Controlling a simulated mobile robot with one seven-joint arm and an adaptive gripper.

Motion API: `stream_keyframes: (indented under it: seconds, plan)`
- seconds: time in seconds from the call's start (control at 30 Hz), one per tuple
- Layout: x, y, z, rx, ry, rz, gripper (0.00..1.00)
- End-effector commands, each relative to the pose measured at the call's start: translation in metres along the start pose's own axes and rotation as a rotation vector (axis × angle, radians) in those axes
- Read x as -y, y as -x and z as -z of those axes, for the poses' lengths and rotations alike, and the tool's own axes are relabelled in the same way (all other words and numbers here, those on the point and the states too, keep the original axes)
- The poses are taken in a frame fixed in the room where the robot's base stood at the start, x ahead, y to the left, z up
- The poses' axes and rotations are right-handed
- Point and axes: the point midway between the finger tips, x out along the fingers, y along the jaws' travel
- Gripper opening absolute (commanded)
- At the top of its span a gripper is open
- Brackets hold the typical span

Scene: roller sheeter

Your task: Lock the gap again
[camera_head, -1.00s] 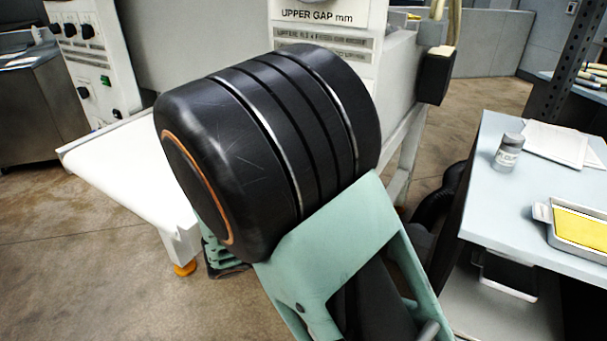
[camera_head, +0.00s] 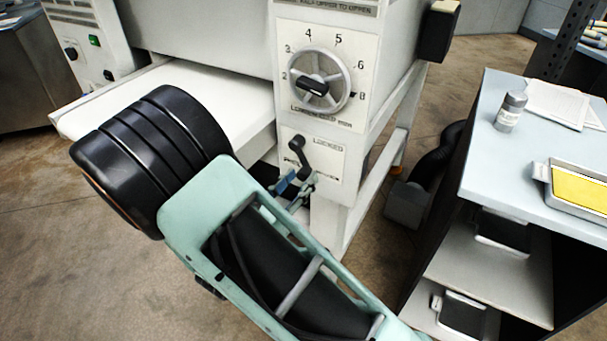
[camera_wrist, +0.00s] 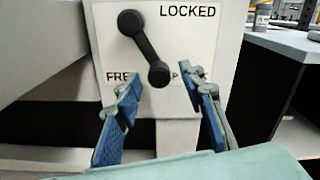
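The black lock lever (camera_head: 303,158) is on a white plate low on the machine's front panel, below a round dial. In the wrist view the lever (camera_wrist: 146,48) slants from an upper-left knob down to a lower-right knob. No grip on the knob shows. In the head view my gripper (camera_head: 297,183) is just below the lever, partly hidden by my arm.
The gap dial (camera_head: 318,84) is above the lever. A white shelf (camera_head: 215,95) juts out to its left. At the right stands a table (camera_head: 482,165) with a small jar (camera_head: 510,112) and a yellow-filled tray (camera_head: 583,190). Bare floor lies below.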

Motion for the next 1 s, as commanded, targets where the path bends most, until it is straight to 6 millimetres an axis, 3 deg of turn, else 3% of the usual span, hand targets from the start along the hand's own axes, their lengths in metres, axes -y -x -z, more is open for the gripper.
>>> stream_keyframes:
  seconds: [0.2,0.53,0.87,1.0]
  plan:
    - [0.0,-0.022,0.0,0.0,-0.001,0.001,0.37]
    - [0.0,-0.026,0.0,-0.001,-0.001,-0.001,0.37]
    - [0.0,-0.025,0.0,-0.001,-0.001,0.0,0.01]
    - [0.0,-0.025,0.0,-0.001,-0.001,0.0,0.0]
